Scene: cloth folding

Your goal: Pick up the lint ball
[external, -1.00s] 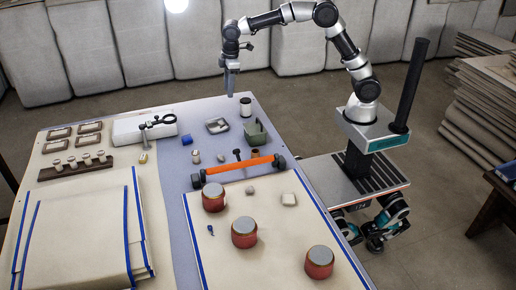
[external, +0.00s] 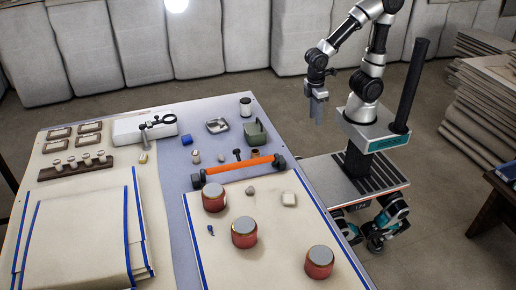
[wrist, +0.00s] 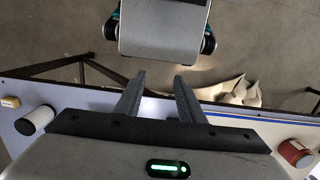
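A small grey lump (external: 250,190), which looks like the lint ball, lies on the cream cloth (external: 270,225) in the external view, between a red tin and a pale block. It is too small there to be sure, and I cannot make it out in the wrist view. My gripper (external: 318,116) hangs in the air past the table's right edge, well away from the lump, with its fingers pointing down. In the wrist view my gripper (wrist: 159,76) has its two fingers apart with nothing between them.
Several red tins (external: 320,262) stand on the cloth. A pale block (external: 289,199) and a small blue item (external: 210,230) lie there too. An orange roller bar (external: 240,171) crosses behind the cloth. A green bin (external: 255,133) and white spool (external: 245,107) stand at the far edge.

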